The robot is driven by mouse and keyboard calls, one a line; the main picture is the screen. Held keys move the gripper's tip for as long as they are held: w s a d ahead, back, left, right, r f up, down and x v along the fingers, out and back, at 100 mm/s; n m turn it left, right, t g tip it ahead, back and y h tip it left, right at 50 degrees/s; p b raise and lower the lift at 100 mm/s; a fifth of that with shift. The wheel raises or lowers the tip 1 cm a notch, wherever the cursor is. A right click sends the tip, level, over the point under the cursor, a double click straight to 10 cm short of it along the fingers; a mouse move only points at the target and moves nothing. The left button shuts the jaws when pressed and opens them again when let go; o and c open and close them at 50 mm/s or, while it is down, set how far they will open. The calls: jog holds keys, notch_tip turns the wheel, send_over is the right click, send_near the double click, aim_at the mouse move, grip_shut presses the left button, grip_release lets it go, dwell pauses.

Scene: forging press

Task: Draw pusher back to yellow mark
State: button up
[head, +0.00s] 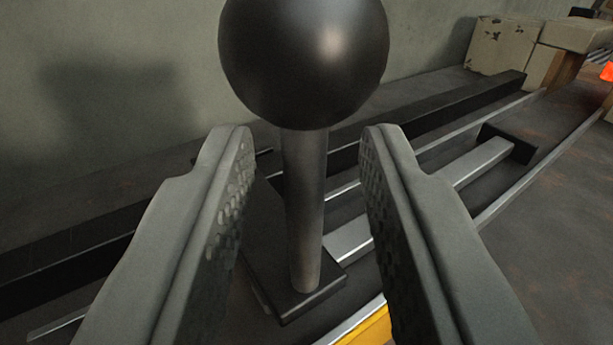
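The pusher shows as an upright grey post (305,215) with a large black ball knob (303,60) on top. The post stands on a dark block (290,290), and a metal bar (460,170) runs from it along the rails to a dark head (508,143) at the right. My gripper (305,155) is open, with one finger on each side of the post below the knob. A gap shows between each finger and the post. Part of a yellow mark (368,328) shows at the bottom edge, close to the block; my right finger hides some of it.
Dark and bright rails (490,95) run from lower left to upper right along a grey wall (110,60). Pale worn blocks (503,45) stand at the far right end. A small glowing orange piece (607,72) shows at the right edge. The surface right of the rails is bare.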

jog(key=s, duration=1.5)
